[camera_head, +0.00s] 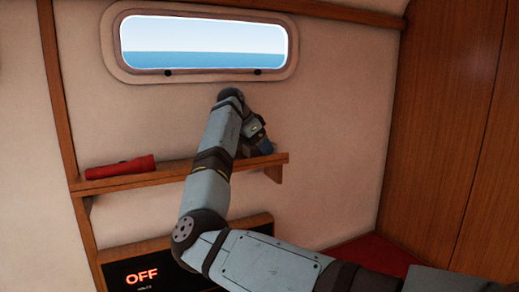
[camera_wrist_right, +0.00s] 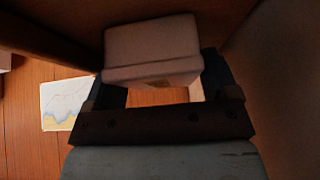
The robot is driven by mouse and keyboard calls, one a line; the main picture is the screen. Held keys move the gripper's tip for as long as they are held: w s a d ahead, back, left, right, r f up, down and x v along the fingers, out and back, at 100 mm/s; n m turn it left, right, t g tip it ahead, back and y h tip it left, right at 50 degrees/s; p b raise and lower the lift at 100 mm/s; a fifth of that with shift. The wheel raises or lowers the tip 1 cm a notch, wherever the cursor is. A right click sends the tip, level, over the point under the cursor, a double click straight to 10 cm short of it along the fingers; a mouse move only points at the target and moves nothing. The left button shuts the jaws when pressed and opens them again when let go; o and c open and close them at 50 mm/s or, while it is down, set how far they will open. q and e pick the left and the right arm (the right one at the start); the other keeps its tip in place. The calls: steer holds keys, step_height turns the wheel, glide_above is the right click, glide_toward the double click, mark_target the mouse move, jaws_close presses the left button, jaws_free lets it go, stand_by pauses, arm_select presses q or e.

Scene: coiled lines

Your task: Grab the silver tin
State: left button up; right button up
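In the right wrist view, a pale, box-shaped thing with rounded edges (camera_wrist_right: 152,45), which looks like the silver tin, sits at my right gripper (camera_wrist_right: 168,84). The fingers are spread apart. The tin covers part of the left-hand finger and its right edge meets the other finger. I cannot tell whether both fingers press on it. In the head view my right gripper (camera_head: 262,148) is at the right end of the wooden shelf (camera_head: 150,181), partly behind my forearm. The tin cannot be made out there. My left gripper is out of view.
A red flashlight (camera_head: 121,168) lies on the shelf's left part. A window (camera_head: 203,46) is above and a panel reading OFF (camera_head: 143,275) is below. A wooden wall (camera_head: 445,120) closes the right side. A chart-like sheet (camera_wrist_right: 64,103) lies on wood in the wrist view.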

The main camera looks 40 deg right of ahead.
steer(key=c, duration=0.7)
